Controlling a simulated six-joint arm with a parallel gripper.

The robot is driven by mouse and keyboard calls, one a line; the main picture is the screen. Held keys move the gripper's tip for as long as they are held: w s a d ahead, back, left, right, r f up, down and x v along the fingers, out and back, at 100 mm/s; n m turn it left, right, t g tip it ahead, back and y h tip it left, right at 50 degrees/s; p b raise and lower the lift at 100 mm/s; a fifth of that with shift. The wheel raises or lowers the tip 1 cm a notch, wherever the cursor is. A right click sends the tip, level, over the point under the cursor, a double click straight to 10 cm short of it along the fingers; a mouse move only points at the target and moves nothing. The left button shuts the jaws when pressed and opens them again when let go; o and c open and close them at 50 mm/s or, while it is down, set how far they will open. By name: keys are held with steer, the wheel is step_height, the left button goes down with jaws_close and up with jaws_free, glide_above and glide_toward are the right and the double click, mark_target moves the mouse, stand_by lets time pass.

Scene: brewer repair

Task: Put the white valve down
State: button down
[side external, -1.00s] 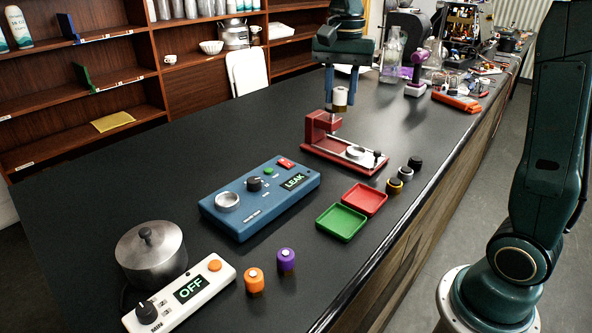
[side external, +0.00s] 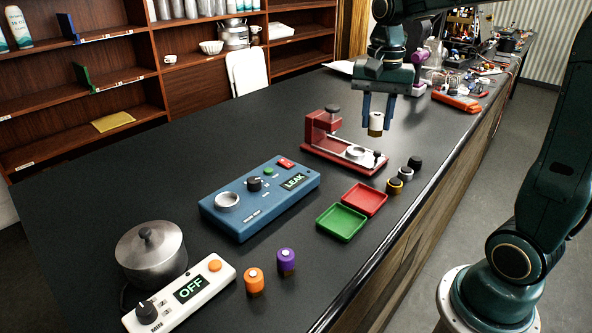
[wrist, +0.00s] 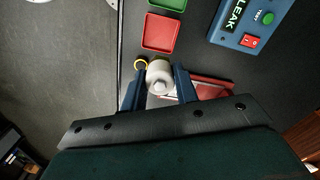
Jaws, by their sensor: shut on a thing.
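The white valve (side external: 376,122), a white cylinder with a brassy lower end, is in my gripper (side external: 376,120), which is shut on it. It hangs upright in the air above the right end of the red press-like fixture (side external: 322,135). In the wrist view the valve (wrist: 159,76) sits between the two blue fingers of my gripper (wrist: 159,84). Below and nearer the camera are the red tray (side external: 364,199) and the green tray (side external: 341,222), both empty. They also show in the wrist view, red (wrist: 160,33) and green (wrist: 168,4).
The blue tester (side external: 259,197) reads LEAK. Black, grey and yellow-ringed small parts (side external: 405,174) stand beside the fixture near the counter edge. An orange valve (side external: 253,281), a purple valve (side external: 286,261), a white control box (side external: 180,295) reading OFF and a metal pot (side external: 151,250) are in front.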

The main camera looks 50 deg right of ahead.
step_height(320, 180, down, 17)
steer(key=shift+f, duration=0.2)
stand_by(0.7)
steer(key=shift+f, duration=0.15)
steer(key=c, duration=1.1)
jaws_free()
step_height(320, 180, up, 12)
steer(key=shift+r, duration=0.2)
